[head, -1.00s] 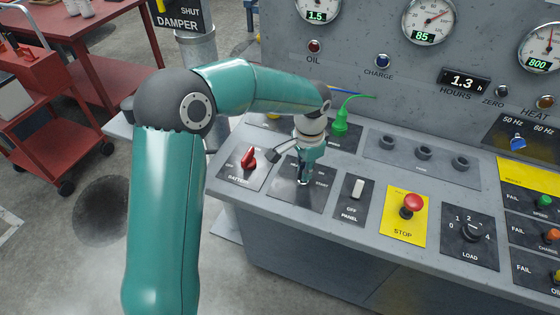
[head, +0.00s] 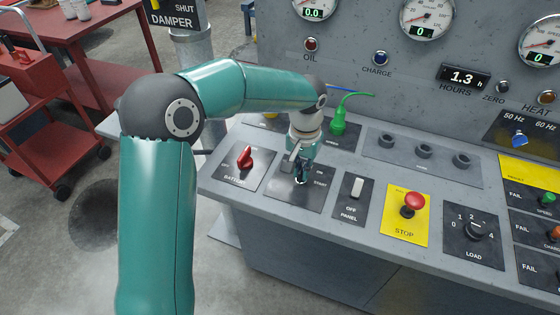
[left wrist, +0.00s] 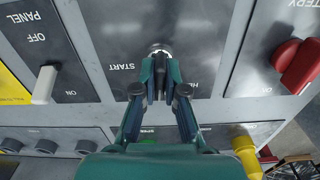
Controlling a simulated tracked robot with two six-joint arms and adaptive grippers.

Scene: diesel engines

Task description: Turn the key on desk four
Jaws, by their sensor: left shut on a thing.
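The desk (head: 262,160) carries a dark key plate (head: 316,202) marked START, between the battery and panel plates. My left gripper (head: 301,178) reaches down onto this plate. In the left wrist view the left gripper (left wrist: 160,92) has its fingers closed together on the key (left wrist: 160,48), whose round metal top shows just beyond the fingertips. The rest of the key is hidden by the fingers. The START lettering (left wrist: 118,66) is beside the fingertips. My right gripper is not in view.
Near the gripper are the red battery switch (head: 245,157), the white panel switch (head: 357,187), the red stop button (head: 414,202) and a green plug (head: 338,123) with a cable. Gauges (head: 427,18) stand on the wall behind. A red cart (head: 40,110) is at left.

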